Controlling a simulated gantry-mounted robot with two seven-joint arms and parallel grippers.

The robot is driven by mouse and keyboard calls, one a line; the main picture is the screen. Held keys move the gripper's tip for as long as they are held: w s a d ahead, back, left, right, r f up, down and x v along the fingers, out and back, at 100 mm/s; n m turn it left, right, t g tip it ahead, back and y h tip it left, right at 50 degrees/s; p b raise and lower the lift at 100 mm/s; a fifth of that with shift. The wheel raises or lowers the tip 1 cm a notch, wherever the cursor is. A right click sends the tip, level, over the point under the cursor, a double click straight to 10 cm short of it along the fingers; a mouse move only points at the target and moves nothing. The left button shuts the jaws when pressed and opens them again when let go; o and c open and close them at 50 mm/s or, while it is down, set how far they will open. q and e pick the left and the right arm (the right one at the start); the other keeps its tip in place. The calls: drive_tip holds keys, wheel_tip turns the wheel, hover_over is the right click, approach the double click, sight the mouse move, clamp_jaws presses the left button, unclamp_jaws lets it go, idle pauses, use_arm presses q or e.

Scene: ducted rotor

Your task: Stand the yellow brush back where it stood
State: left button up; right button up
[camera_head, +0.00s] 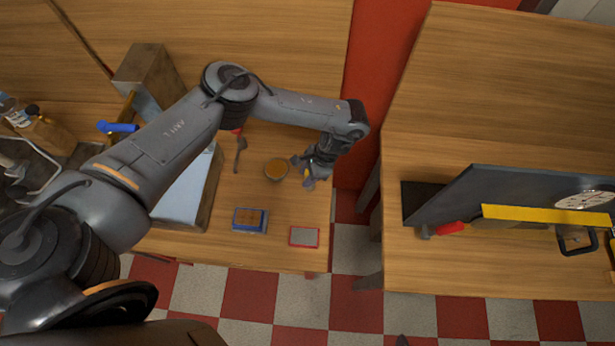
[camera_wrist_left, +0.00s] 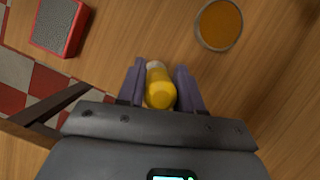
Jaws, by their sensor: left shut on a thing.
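My left gripper (camera_head: 309,173) is over the right end of the left wooden table, close to its edge. In the left wrist view its two purple fingers (camera_wrist_left: 158,85) are closed on the yellow brush (camera_wrist_left: 160,91), which is seen from its end between them. A pale part shows at the brush's far end. In the head view only a little of the brush (camera_head: 310,184) shows beside the fingers. I cannot tell whether its lower end touches the table. My right gripper is not in view.
A round dish of orange-brown content (camera_head: 277,169) stands just left of the gripper. A red-framed grey block (camera_head: 304,237) and a blue box (camera_head: 250,220) lie toward the front edge. A dark spoon-like tool (camera_head: 240,154) lies farther left. A gap separates the right table (camera_head: 450,277).

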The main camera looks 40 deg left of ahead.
use_arm(q)
drive_tip(key=shift+f, duration=0.85)
drive_tip(key=shift+f, duration=0.15)
drive_tip(key=o, duration=1)
drive_tip(key=shift+o, duration=0.2)
